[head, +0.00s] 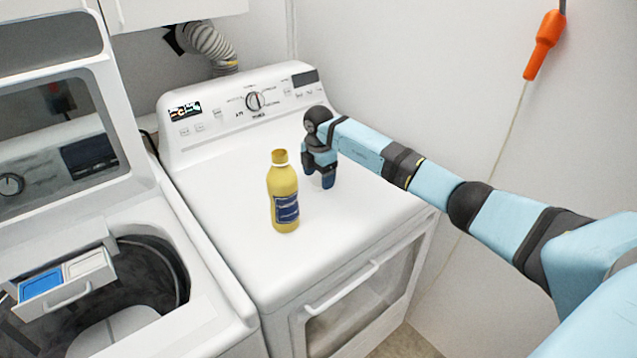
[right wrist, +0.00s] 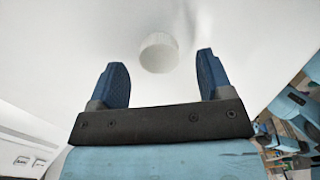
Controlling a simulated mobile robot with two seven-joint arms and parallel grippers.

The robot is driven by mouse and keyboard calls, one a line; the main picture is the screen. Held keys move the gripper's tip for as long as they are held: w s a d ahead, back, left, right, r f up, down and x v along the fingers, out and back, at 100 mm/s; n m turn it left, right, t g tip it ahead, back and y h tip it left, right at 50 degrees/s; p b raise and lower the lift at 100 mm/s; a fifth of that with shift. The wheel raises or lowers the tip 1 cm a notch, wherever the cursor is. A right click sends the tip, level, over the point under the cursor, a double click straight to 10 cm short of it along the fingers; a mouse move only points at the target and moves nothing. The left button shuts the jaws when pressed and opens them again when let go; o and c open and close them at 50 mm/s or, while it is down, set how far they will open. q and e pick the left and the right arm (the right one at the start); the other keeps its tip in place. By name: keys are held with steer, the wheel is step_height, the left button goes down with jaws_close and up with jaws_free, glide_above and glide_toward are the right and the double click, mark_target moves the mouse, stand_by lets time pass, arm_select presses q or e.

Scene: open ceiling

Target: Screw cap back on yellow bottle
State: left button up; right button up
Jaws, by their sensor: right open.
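The yellow bottle (head: 284,195) stands upright on the white dryer top, its blue label facing the front. Its top end is a darker yellow band; I cannot tell from here whether that is a bare neck or a closure. My right gripper (head: 319,174) is to the right of the bottle, pointing down, apart from it. In the right wrist view, the open right gripper (right wrist: 162,62) has a small pale round cap-like piece (right wrist: 159,54) showing in the gap between its fingers, touching neither. That piece is not visible in the head view. My left gripper is not in view.
The dryer top (head: 230,240) is otherwise clear, with a control panel (head: 250,101) at its back. On the left stands an open washer (head: 190,330) with a raised lid and pulled-out drawer (head: 60,285). A wall rises behind my right arm.

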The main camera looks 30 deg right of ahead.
mark_target(319, 182)
step_height(319, 182, down, 2)
steer(key=c, duration=1)
step_height(319, 182, up, 20)
steer(key=b, duration=0.1)
stand_by(0.3)
